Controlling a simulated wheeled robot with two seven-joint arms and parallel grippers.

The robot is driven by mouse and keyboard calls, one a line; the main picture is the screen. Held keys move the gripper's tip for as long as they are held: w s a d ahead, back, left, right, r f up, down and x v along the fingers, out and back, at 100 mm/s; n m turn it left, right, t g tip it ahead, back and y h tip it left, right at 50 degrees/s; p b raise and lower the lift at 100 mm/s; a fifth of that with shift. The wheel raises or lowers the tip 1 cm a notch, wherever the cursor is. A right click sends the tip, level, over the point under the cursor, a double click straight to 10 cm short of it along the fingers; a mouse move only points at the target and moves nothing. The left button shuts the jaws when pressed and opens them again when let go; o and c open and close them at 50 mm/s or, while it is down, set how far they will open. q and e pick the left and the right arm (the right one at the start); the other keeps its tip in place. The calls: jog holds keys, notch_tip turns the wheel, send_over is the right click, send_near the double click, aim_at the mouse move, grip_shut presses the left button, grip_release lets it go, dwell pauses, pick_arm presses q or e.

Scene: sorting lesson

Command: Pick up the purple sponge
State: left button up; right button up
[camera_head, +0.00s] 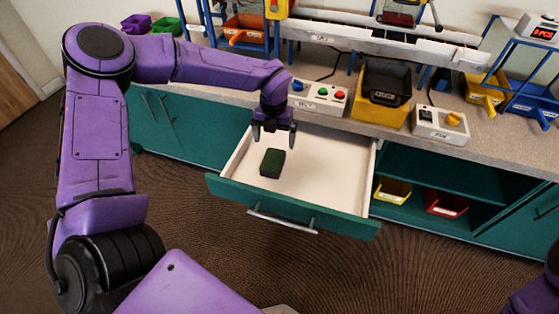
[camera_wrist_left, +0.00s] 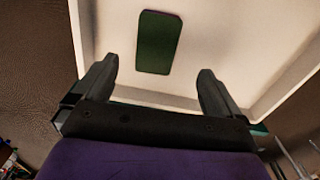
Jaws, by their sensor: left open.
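A small block-shaped sponge (camera_head: 272,163) lies on the pale floor of the open drawer (camera_head: 319,160). My left gripper (camera_head: 273,138) is open and empty, fingers pointing down, above the drawer and just behind the sponge in the head view. It also shows in the left wrist view (camera_wrist_left: 157,72) with its fingers apart. My right gripper is out of view.
The drawer's teal front and metal handle (camera_head: 283,222) face me. On the counter behind stand a button box (camera_head: 318,96), a yellow bin (camera_head: 377,112) with a black bin, and a box with a yellow knob (camera_head: 440,124). Open teal shelves lie right of the drawer.

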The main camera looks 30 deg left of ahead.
aim_at(273, 160)
pick_arm(q)
jog(key=f, duration=0.9)
jog(key=shift+s+a+f, duration=0.15)
jog(key=shift+s, duration=0.2)
jog(key=c, duration=1.1)
